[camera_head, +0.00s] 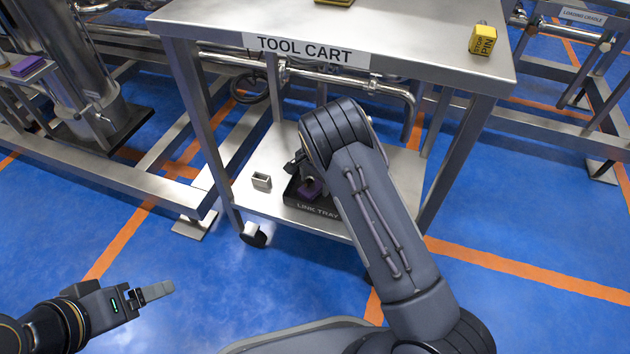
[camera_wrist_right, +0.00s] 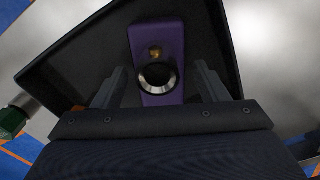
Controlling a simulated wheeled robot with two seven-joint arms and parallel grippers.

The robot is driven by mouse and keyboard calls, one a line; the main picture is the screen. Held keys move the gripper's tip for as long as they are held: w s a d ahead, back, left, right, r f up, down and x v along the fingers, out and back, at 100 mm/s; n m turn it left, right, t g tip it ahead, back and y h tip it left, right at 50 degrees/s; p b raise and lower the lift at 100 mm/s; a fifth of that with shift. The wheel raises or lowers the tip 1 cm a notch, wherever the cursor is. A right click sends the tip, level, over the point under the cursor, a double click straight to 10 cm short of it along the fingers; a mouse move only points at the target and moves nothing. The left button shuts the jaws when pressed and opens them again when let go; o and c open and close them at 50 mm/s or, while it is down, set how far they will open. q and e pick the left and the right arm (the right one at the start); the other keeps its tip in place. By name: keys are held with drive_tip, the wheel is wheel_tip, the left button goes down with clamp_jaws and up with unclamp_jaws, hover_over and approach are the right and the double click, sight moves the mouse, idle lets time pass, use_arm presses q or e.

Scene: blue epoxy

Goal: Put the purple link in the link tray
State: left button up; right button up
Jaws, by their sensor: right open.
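The purple link (camera_wrist_right: 159,38), with a round metal-ringed hole, lies in the dark link tray (camera_wrist_right: 85,58) in the right wrist view. The tray (camera_head: 318,209) sits on the lower shelf of the tool cart, and a bit of the purple link (camera_head: 310,188) shows in it in the head view. My right gripper (camera_wrist_right: 157,80) is open over the tray, its fingers on either side of the link with gaps. My right forearm hides much of the tray in the head view. My left gripper (camera_head: 152,292) is low at the left, away from the cart; its finger gap is unclear.
The cart's top (camera_head: 400,40) overhangs the lower shelf (camera_head: 265,202), with legs at its corners. A small metal box (camera_head: 261,181) stands left of the tray. A yellow stop pin block (camera_head: 483,40) is on the top. Another purple piece (camera_head: 28,65) lies at far left.

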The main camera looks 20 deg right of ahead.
drive_tip(key=shift+r, duration=0.1)
wheel_tip(320, 180, up, 8)
drive_tip(key=p, duration=0.3)
drive_tip(key=shift+f, duration=0.2)
